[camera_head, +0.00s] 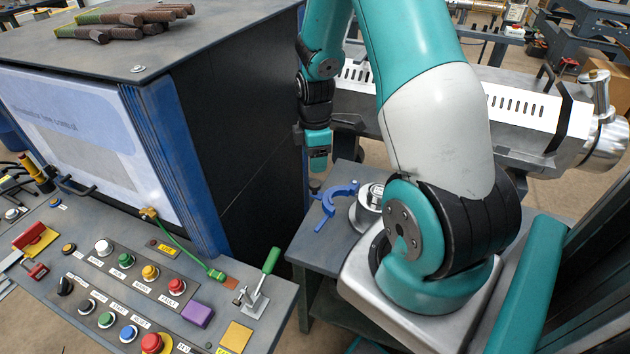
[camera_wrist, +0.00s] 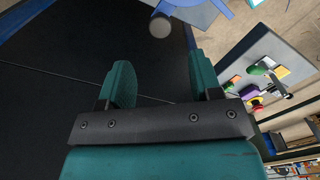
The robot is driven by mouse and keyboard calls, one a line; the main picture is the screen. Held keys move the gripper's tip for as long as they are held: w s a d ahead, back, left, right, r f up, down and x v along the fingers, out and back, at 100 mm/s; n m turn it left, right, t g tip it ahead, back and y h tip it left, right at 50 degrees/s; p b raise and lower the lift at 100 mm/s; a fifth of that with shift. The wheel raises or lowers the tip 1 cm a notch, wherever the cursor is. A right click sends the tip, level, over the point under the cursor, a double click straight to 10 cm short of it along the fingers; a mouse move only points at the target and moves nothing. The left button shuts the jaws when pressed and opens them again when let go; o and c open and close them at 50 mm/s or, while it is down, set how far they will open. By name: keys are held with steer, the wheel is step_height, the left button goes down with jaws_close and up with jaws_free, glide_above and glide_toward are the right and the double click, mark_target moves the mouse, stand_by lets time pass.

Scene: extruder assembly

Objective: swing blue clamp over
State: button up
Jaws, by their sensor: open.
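The blue clamp (camera_head: 326,212) is an open, curved piece on the small grey table, to the left of a round metal fitting (camera_head: 367,206). Part of a blue piece, likely the same clamp, shows at the top edge of the wrist view (camera_wrist: 222,8). My gripper (camera_head: 318,166) points down above and slightly left of the clamp, apart from it. In the wrist view my gripper (camera_wrist: 160,78) has its two teal fingers spread with nothing between them. A round grey disc (camera_wrist: 160,27) lies beyond the fingertips.
A tall dark cabinet (camera_head: 240,130) stands close to the left of my gripper. A control panel with buttons (camera_head: 130,280) and a green-handled lever (camera_head: 262,275) is at the front left. The metal extruder barrel (camera_head: 520,130) runs behind my arm.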

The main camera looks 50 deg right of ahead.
mark_target(314, 184)
step_height(314, 184, down, 8)
steer(key=shift+f, duration=0.2)
steer(key=shift+c, duration=0.2)
jaws_close()
steer(key=shift+a, duration=0.1)
